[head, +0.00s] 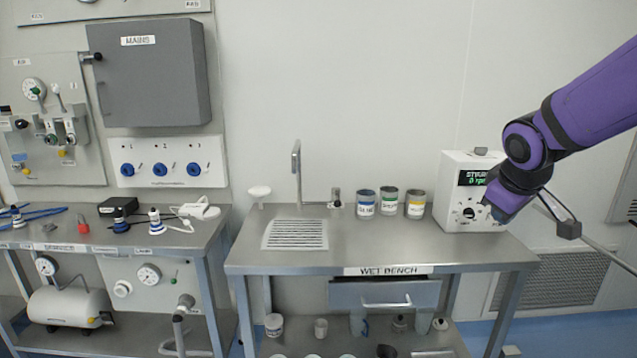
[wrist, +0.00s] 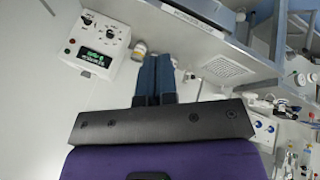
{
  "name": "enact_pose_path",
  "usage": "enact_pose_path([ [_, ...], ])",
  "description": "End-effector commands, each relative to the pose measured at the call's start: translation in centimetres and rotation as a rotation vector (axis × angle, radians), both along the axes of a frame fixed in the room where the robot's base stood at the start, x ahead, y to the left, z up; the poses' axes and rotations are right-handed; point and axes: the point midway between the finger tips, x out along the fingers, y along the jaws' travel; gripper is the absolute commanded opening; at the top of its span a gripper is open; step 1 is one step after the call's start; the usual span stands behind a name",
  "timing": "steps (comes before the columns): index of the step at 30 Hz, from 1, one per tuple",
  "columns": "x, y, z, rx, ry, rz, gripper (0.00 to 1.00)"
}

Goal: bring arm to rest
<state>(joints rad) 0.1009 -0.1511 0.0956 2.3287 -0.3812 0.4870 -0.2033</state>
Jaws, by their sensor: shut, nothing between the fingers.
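My purple arm comes in from the right in the head view. My gripper (head: 500,207) is in front of the white stirrer box (head: 458,214) at the right end of the wet bench, covering part of its face. I cannot tell from this view whether it touches the box. In the wrist view my gripper (wrist: 156,60) shows two blue fingers side by side, shut with nothing between them. The stirrer box (wrist: 97,45), with its green display and dial, is to the left of the fingers there.
The wet bench (head: 380,255) carries three labelled cans (head: 389,202), a tap (head: 296,175) and a drain grille (head: 295,234). Its drawer (head: 385,296) looks slightly out. A left bench (head: 100,240) holds small items under a grey mains cabinet (head: 150,75). Wall above the wet bench is clear.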

Motion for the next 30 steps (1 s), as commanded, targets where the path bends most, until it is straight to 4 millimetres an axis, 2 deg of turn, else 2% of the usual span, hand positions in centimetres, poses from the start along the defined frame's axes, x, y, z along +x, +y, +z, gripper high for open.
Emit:
enact_pose_path([
  [1,-1.7,0.2,1.1,0.019,-0.012,-0.033,0.0],
  [3,-3.9,0.4,2.2,0.052,-0.017,-0.083,0.0],
  [9,-10.2,1.1,4.3,0.16,-0.027,-0.213,0.0],
  [15,-16.4,2.1,5.3,0.287,-0.027,-0.317,0.0],
  [18,-18.9,2.6,5.4,0.343,-0.021,-0.354,0.0],
  [24,-21.6,3.2,5.3,0.411,-0.01,-0.391,0.0],
  [30,-22.0,3.3,5.3,0.42,-0.007,-0.395,0.0],
])
